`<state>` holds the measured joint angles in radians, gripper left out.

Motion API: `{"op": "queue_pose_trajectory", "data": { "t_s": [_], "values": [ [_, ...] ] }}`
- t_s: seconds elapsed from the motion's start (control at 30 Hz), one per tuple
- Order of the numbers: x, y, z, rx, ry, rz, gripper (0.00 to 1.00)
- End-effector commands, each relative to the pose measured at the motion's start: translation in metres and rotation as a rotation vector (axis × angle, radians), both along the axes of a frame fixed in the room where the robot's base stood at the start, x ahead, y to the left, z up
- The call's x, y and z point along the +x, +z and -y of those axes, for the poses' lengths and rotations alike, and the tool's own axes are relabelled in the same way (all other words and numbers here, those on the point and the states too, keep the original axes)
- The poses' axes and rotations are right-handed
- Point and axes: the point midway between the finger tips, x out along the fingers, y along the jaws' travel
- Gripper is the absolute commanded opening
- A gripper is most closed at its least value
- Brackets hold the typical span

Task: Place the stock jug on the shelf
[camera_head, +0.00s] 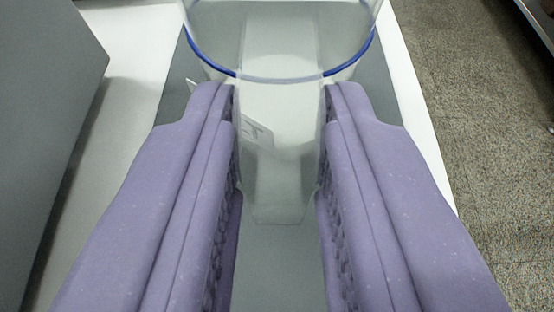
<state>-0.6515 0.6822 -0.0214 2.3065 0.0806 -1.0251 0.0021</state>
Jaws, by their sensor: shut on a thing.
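The stock jug (282,100) is clear, with a blue band around its upper part. It shows at the top middle of the head camera view, and its far side is cut off by the picture's top edge. My gripper (280,130) has two purple padded fingers, shut on the jug's pale translucent handle part, one finger on each side. Below the jug is a grey surface (280,262) with a white border; I cannot tell whether the jug touches it. The shelf cannot be made out for sure.
A large grey box-like body (45,110) stands on the left on a white surface (130,60). On the right, past the white edge, lies a speckled floor (480,150). A grey-edged thing (540,18) shows at the top right corner.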

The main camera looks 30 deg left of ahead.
Motion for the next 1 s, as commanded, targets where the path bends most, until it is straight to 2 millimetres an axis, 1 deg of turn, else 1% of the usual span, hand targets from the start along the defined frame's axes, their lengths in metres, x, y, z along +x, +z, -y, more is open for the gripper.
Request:
{"op": "queue_pose_trajectory", "data": {
  "t_s": [0.2,0.33,0.37,0.4,0.43,0.47,1.0],
  "values": [
    [0.0002,0.0016,-0.0003,0.001,0.001,0.001,0.00],
    [0.0001,-0.0023,-0.0004,0.001,0.001,0.001,0.00],
    [-0.0001,-0.0020,-0.0003,0.001,0.001,0.001,0.30],
    [-0.0002,-0.0013,-0.0003,0.001,0.001,0.001,0.39],
    [-0.0001,-0.0012,-0.0003,0.001,0.001,0.001,0.46],
    [-0.0002,-0.0012,-0.0002,0.001,0.001,0.001,0.51],
    [-0.0002,0.0012,-0.0002,0.001,0.001,0.001,0.51]
  ]
}}
